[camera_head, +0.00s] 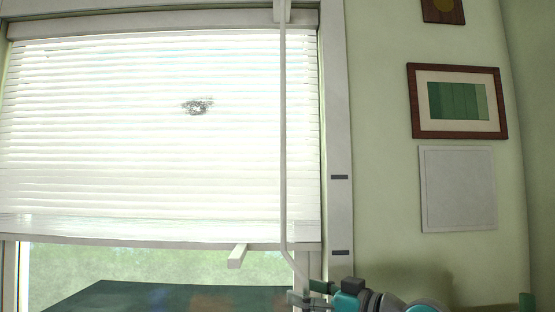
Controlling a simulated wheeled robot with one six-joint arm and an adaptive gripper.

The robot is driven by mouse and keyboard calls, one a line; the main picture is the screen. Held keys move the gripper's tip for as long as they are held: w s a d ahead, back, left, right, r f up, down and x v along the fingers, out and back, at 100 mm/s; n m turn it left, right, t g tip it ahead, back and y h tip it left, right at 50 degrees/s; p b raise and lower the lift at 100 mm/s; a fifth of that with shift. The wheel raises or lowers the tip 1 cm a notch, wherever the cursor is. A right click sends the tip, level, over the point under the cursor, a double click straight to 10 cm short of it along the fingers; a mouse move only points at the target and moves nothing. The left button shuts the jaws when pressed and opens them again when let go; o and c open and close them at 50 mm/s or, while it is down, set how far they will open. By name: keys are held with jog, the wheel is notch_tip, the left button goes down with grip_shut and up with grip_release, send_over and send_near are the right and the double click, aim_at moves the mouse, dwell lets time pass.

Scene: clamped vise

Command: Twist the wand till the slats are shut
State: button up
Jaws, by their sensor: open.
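The white blind (150,130) covers most of the window, its slats lying in level rows with bright light on or between them. Their exact tilt is hard to tell through the glare. The pale wand (283,150) hangs from the headrail near the blind's right side. Its lower part bends to the right and runs down towards my gripper. My gripper (303,298) is open at the bottom edge, close to the wand's lower end. Part of it is cut off by the frame, and whether the fingers surround or touch the wand cannot be told.
A short white bar (237,257) sticks out below the blind. A dark, coloured surface (130,298) lies at the bottom left. The white window frame (338,120) stands right of the wand. Framed pictures (412,100) and a pale panel (458,188) hang on the green wall.

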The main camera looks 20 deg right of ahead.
jog(key=v, duration=0.6)
jog(key=shift+s, duration=0.15)
dwell(0.6)
